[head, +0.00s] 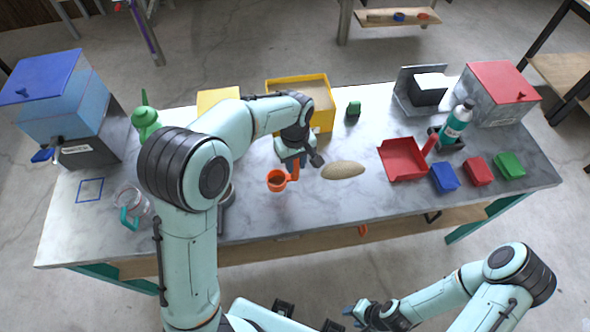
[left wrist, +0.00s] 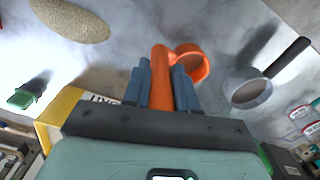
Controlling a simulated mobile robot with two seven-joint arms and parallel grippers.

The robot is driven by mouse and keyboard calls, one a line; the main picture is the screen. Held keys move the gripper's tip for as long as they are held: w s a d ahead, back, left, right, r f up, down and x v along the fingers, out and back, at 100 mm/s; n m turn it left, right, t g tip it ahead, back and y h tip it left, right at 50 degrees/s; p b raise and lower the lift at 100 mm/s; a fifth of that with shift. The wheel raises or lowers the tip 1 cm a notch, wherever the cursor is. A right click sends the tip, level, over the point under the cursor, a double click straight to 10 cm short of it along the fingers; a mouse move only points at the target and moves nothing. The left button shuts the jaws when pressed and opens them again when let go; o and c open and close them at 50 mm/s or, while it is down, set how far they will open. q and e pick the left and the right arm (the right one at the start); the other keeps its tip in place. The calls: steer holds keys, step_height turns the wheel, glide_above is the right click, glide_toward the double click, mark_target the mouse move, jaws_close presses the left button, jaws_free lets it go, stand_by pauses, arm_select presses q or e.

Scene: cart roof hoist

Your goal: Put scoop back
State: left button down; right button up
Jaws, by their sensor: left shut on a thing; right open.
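The orange scoop (head: 277,181) is over the middle of the table. It also shows in the left wrist view (left wrist: 193,62), its round cup beside its upright handle. My left gripper (head: 294,162) is shut on the handle; in the left wrist view the blue-grey fingers (left wrist: 161,84) sit on either side of it. I cannot tell whether the cup holds anything. A yellow bin (head: 326,118) with tan contents stands behind the gripper. A tan oval mound (head: 343,170) lies right of the scoop. My right gripper (head: 362,313) is open in front of the table, apart from everything.
A red tray (head: 404,160), a teal bottle (head: 457,121) and several small coloured blocks stand right. A glass jug (head: 133,207) and a blue-topped box (head: 52,95) stand left. A round strainer (left wrist: 248,90) lies near the scoop. The table's front middle-right is clear.

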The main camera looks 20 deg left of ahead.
mark_target(295, 169)
arm_select(q)
steer(key=shift+f, duration=2)
arm_select(e)
steer(key=shift+s+f, duration=0.15)
steer(key=shift+f, duration=0.1)
arm_select(q)
steer(key=shift+f, duration=0.15)
steer(key=c, duration=0.9)
jaws_free()
arm_select(e)
steer(key=shift+f, duration=0.1)
arm_select(q)
steer(key=shift+r, duration=0.35)
step_height(295, 169, up, 12)
steer(key=shift+a+f+p, duration=0.1)
steer(key=shift+f+p, duration=0.05)
steer(key=shift+p, duration=0.35)
arm_select(e)
steer(key=shift+w+r, duration=0.65)
steer(key=shift+r, duration=0.35)
